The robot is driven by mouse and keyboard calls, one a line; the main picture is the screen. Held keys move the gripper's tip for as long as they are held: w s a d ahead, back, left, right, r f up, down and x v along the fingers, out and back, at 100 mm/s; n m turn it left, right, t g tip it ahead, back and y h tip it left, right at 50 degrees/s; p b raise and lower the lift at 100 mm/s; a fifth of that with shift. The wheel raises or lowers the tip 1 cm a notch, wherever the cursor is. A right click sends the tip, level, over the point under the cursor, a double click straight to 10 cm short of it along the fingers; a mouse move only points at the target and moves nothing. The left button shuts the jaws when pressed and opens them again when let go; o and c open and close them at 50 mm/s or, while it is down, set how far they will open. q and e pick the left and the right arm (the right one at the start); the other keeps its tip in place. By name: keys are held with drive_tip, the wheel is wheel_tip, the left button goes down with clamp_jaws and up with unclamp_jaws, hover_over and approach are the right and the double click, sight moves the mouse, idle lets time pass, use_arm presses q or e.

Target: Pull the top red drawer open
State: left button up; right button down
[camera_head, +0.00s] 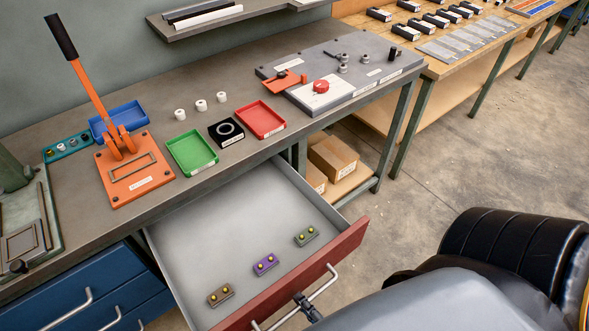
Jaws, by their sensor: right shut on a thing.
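The red-fronted drawer (343,257) under the workbench is pulled well out, and its pale grey inside shows. Three small blocks lie in it: a brown one (221,294), a purple one (265,264) and a green one (306,235). The drawer has a silver bar handle (325,285) on its front. My right gripper (301,299) is at the middle of this handle and shut on it. Part of the gripper is hidden at the bottom edge of the view. My left gripper is not in view.
Blue drawers (62,290) are at the left. An orange lever press (130,175), a green tray (192,152) and a red tray (260,120) stand on the workbench (165,205). Cardboard boxes (333,158) sit on a low shelf.

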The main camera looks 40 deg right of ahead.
drive_tip(key=shift+s+r, duration=0.1)
drive_tip(key=shift+s, duration=0.15)
drive_tip(key=c, duration=1.4)
unclamp_jaws()
drive_tip(key=s, duration=0.4)
drive_tip(key=s+r, duration=0.1)
drive_tip(key=s, duration=0.3)
drive_tip(key=s+r, duration=0.1)
drive_tip(key=s, duration=0.2)
drive_tip(key=shift+s+d+r, duration=0.15)
drive_tip(key=shift+s+d, duration=0.1)
drive_tip(key=shift+s, duration=0.15)
